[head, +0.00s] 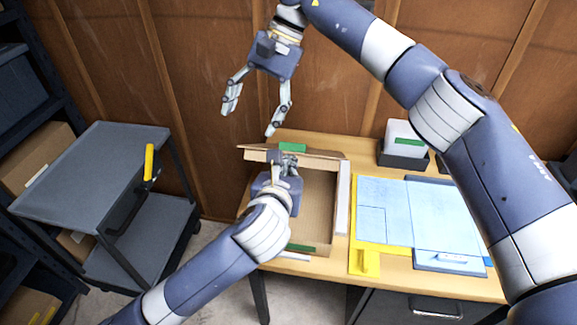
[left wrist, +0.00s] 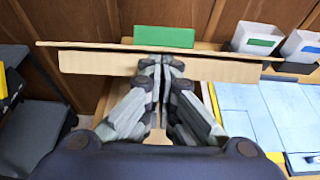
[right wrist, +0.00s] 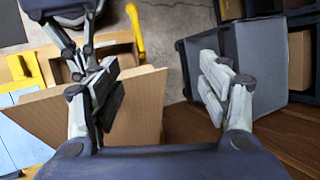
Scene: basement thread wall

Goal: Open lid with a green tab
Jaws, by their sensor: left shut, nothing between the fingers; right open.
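An open-topped cardboard box (head: 322,190) stands on the wooden table. Its far flap (head: 325,154) is raised and carries a green tab (head: 292,147); the tab also shows in the left wrist view (left wrist: 165,37). A second green tab (head: 300,248) is at the box's near edge. My left gripper (head: 286,160) is shut and empty, its fingertips close to the far flap on the box side; I cannot tell whether they touch. My right gripper (head: 250,118) is open and empty, above and behind the flap. In the right wrist view the flap (right wrist: 140,112) shows its broad brown face, partly behind a finger.
Blue sheets (head: 400,212) and a yellow piece (head: 365,262) lie right of the box. A white bin with a green label (head: 404,138) stands at the back right. A grey cart (head: 95,175) with a yellow handle is at left. The wooden wall (head: 190,80) is close behind.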

